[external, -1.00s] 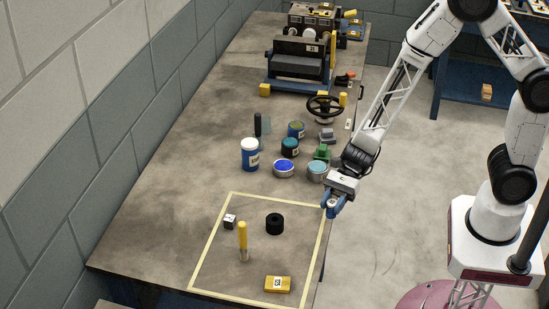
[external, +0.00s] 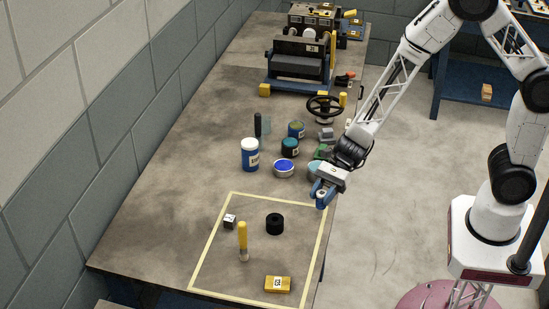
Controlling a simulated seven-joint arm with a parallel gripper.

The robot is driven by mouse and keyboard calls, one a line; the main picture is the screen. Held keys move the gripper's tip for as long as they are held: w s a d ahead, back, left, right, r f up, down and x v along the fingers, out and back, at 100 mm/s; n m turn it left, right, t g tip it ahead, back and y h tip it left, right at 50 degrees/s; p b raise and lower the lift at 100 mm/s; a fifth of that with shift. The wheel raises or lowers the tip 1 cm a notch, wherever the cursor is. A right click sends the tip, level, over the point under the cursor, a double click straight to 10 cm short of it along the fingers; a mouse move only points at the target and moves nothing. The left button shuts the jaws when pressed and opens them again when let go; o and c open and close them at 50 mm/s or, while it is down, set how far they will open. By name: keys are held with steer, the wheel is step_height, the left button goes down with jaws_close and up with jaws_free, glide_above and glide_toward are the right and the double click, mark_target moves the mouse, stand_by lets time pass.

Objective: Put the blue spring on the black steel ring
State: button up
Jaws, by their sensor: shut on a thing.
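The black steel ring (external: 275,224) is a short, thick black cylinder with a hole in its top. It lies flat on the table inside the yellow taped outline. My gripper (external: 321,201) is in the air near the table's right edge, above and right of the ring, and clearly apart from it. It is shut on a small blue thing at its fingertips, which looks like the blue spring (external: 321,205). The blue fingers hide most of it, and its coils are too small to make out. No other blue spring shows on the table.
Inside the yellow tape outline (external: 210,243) are a yellow-handled tool (external: 242,236), a small black-and-white cube (external: 230,221) and a yellow labelled block (external: 278,284).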

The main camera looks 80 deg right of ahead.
steer(key=w+a, duration=0.1)
steer(key=w, duration=0.3)
steer(key=w+a, duration=0.1)
steer(key=w, duration=0.4)
steer(key=w+a+f, duration=0.1)
steer(key=w, duration=0.3)
steer(key=shift+w+a+f, duration=0.1)
steer(key=shift+w+a, duration=0.15)
steer(key=shift+a, duration=0.05)
steer(key=shift+f, duration=1.8)
steer(key=shift+f, duration=0.15)
steer(key=o, duration=0.9)
steer(key=shift+o, duration=0.2)
steer(key=shift+s+d+r, duration=0.2)
steer(key=shift+d+r, duration=0.15)
steer(key=shift+d, duration=0.1)
steer(key=v, duration=1.1)
